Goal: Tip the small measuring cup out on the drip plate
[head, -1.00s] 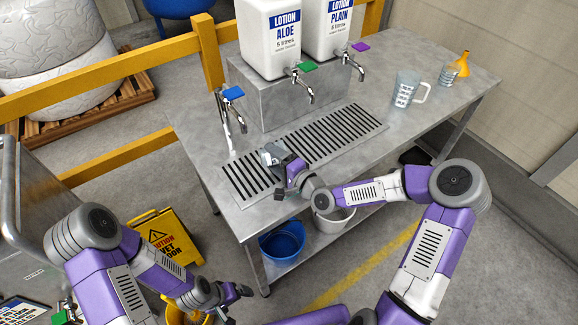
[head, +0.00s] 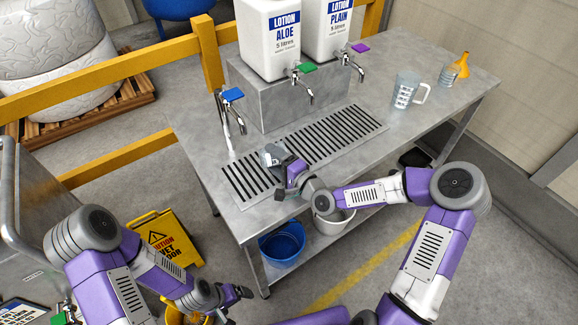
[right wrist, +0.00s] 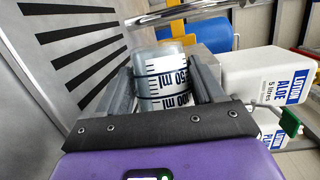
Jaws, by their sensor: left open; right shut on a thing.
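The small measuring cup (head: 272,154) is clear with a white ml scale. My right gripper (head: 283,168) is shut on it and holds it over the left part of the slotted drip plate (head: 333,132). In the right wrist view the cup (right wrist: 170,82) sits between both fingers. It is strongly tilted, about on its side relative to the lotion jugs. I cannot tell whether anything is in it or flowing out. My left gripper (head: 243,296) is open and empty at the lower left, away from the table.
Taps with blue (head: 233,94), green (head: 303,68) and purple (head: 360,48) handles stand behind the plate. A measuring jug (head: 405,90), another clear cup (head: 448,75) and an orange funnel (head: 462,63) stand at the right. A blue bucket (head: 283,243) is below.

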